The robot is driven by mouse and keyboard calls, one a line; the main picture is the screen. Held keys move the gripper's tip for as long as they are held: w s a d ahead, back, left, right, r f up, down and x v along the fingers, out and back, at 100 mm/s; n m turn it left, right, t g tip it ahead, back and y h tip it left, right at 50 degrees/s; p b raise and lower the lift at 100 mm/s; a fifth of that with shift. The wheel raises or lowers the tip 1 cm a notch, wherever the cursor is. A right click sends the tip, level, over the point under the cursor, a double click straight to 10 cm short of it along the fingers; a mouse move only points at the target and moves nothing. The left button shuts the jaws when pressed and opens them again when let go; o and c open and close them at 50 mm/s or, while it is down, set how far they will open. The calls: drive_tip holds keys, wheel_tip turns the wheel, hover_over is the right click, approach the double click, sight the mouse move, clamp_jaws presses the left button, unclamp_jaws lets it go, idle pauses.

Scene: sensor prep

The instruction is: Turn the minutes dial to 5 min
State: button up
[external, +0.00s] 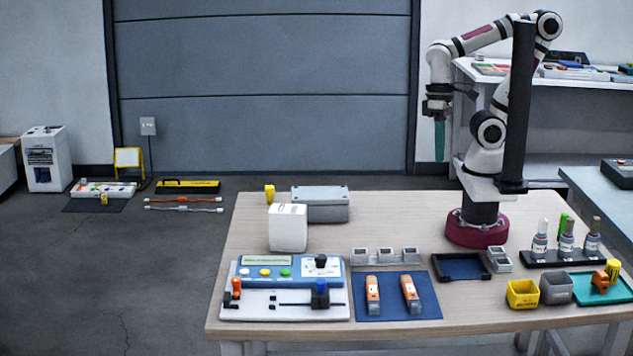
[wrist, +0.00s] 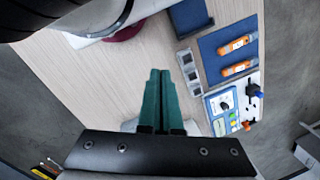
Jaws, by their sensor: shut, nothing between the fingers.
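The minutes dial (external: 321,262) is a black knob on a white scale plate at the right of a blue control panel (external: 250,285). The panel has a display and several coloured buttons, and sits at the table's front left. The dial (wrist: 224,106) also shows in the wrist view, right of my fingers, but its setting is too small to read. My gripper (external: 439,158) hangs high above the back of the table, far from the dial, with its green fingers pointing down. In the wrist view the fingers (wrist: 159,72) are together, with nothing between them.
A white base plate (external: 262,312) with an orange-topped lever (external: 237,285) and a blue slider knob (external: 320,290) lies before the panel. A white box (external: 288,228) and grey case (external: 321,205) stand behind it. A blue mat (external: 390,307) with two orange devices lies right of it.

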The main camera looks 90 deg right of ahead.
drive_tip(key=o, duration=0.7)
drive_tip(key=shift+m+g, duration=0.5)
drive_tip(key=w+r, duration=0.1)
drive_tip(key=w, duration=0.3)
drive_tip(key=w+a+r, duration=0.1)
drive_tip(key=w+r, duration=0.1)
drive_tip(key=w, duration=0.2)
drive_tip(key=w+a+r, duration=0.1)
drive_tip(key=w+r, duration=0.1)
drive_tip(key=w, duration=0.2)
drive_tip(key=shift+a, duration=0.15)
drive_tip(key=shift+o, duration=1.2)
drive_tip(key=w+a, duration=0.2)
drive_tip(key=w, duration=0.4)
drive_tip(key=shift+w+r+m+g+y, duration=0.25)
drive_tip(key=shift+w+m+g+y, duration=0.05)
drive_tip(key=shift+w, duration=0.05)
drive_tip(key=m+g, duration=0.1)
drive_tip(key=m, duration=0.1)
hover_over(320, 256)
drive_tip(key=w+d, duration=0.5)
wheel_tip(320, 256, down, 8)
drive_tip(key=shift+y, duration=0.4)
drive_tip(key=x, duration=1.6)
drive_tip(key=shift+s+r, duration=0.1)
drive_tip(key=shift+s, duration=0.25)
drive_tip(key=shift+c, duration=0.3)
clamp_jaws()
